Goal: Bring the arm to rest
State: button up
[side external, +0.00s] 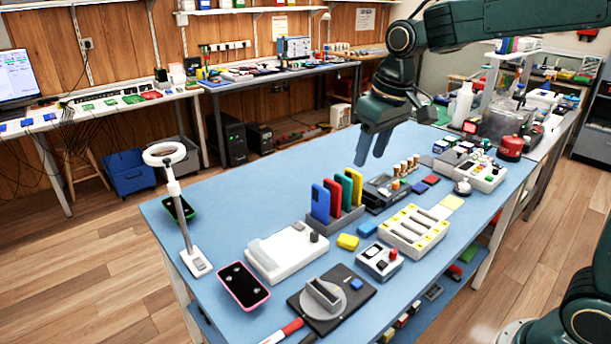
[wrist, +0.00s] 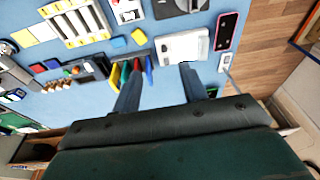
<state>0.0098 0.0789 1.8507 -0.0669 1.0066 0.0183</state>
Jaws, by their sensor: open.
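My gripper (side external: 375,143) hangs in the air above the back part of the blue table (side external: 270,172), behind the rack of upright coloured phones. Its two fingers are apart and nothing is between them. In the wrist view my gripper (wrist: 158,92) also shows with spread, empty fingers. The blue, red, green and yellow phones (side external: 320,203) stand in a dark rack (side external: 335,222). A phone in a pink case (side external: 243,285) lies face down at the table's front left. A dark phone with green edges (side external: 179,209) lies near the ring lamp.
A ring lamp on a stand (side external: 173,190) rises at the left edge. A white device (side external: 287,252), a round fixture on a black plate (side external: 325,298) and a cream slotted tray (side external: 413,231) fill the front. The back left of the table is clear.

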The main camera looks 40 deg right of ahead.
jog(key=s+t, duration=0.3)
jog(key=s, duration=1.9)
jog(key=shift+s+d, duration=0.2)
jog(key=shift+d, duration=0.15)
